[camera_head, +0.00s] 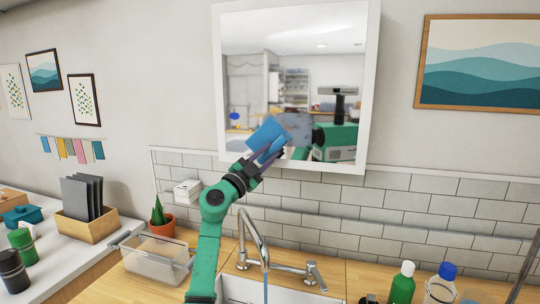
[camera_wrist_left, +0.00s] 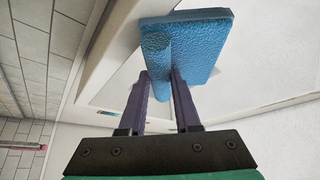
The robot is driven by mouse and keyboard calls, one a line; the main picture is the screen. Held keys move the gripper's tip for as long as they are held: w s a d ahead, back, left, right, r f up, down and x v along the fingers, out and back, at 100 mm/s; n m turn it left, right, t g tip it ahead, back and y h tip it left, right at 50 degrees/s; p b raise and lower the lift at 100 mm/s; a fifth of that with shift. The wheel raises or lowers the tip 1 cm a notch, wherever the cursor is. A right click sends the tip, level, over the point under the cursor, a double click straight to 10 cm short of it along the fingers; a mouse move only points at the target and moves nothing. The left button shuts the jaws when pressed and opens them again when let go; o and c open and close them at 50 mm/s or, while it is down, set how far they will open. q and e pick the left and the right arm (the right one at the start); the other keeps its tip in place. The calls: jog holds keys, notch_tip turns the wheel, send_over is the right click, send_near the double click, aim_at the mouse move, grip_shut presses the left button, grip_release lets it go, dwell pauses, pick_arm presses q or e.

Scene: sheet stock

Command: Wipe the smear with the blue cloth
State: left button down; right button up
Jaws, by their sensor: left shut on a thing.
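The blue cloth (camera_head: 268,138) looks like a flat pad with a raised grip strip, and it also shows in the left wrist view (camera_wrist_left: 200,45). My left gripper (camera_head: 269,158) is shut on the grip strip, its purple fingers either side of it in the wrist view (camera_wrist_left: 161,78). The cloth is tilted in front of the lower left part of the white-framed mirror (camera_head: 290,45). Whether it touches the glass I cannot tell. A greyish, mottled patch (camera_head: 298,124), apparently the smear, shows on the mirror just right of the cloth, partly covered by it. My right gripper is not in view.
A sink with a tall faucet (camera_head: 250,235) lies below the mirror. Green (camera_head: 402,284) and white, blue-capped (camera_head: 442,284) bottles stand at the lower right. A clear bin (camera_head: 155,258) and a potted cactus (camera_head: 161,218) are at left. The mirror reflects the room and my body.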

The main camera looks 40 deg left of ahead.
pick_arm(q)
jog(key=shift+w+d+r+p, duration=0.2)
jog(key=shift+w+d+p, duration=0.2)
jog(key=shift+d+p, duration=0.3)
jog(key=shift+w+d+p, duration=0.5)
jog(key=shift+d+p, duration=0.1)
jog(key=shift+d, duration=0.25)
jog(key=shift+w+d+p, duration=0.45)
jog(key=shift+d+p, duration=0.15)
jog(key=shift+d, duration=0.25)
jog(key=shift+f, duration=0.15)
jog(key=shift+w+d+r+p, duration=0.15)
jog(key=shift+d+r+p, duration=0.15)
jog(key=shift+r+p, duration=0.25)
jog(key=shift+w+d+r+p, duration=0.3)
jog(key=shift+d+p, duration=0.25)
jog(key=shift+p, duration=0.3)
jog(key=shift+w+d+r+p, duration=0.25)
jog(key=shift+d+p, duration=0.2)
jog(key=shift+p, duration=0.05)
jog(key=shift+w+d+r+p, duration=0.25)
jog(key=shift+d+p, duration=0.2)
jog(key=shift+p, duration=0.05)
jog(key=shift+w+d+r+p, duration=0.25)
jog(key=shift+d+r+p, duration=0.1)
jog(key=shift+d, duration=0.1)
jog(key=shift+w+d+f, duration=0.1)
jog(key=shift+d, duration=0.1)
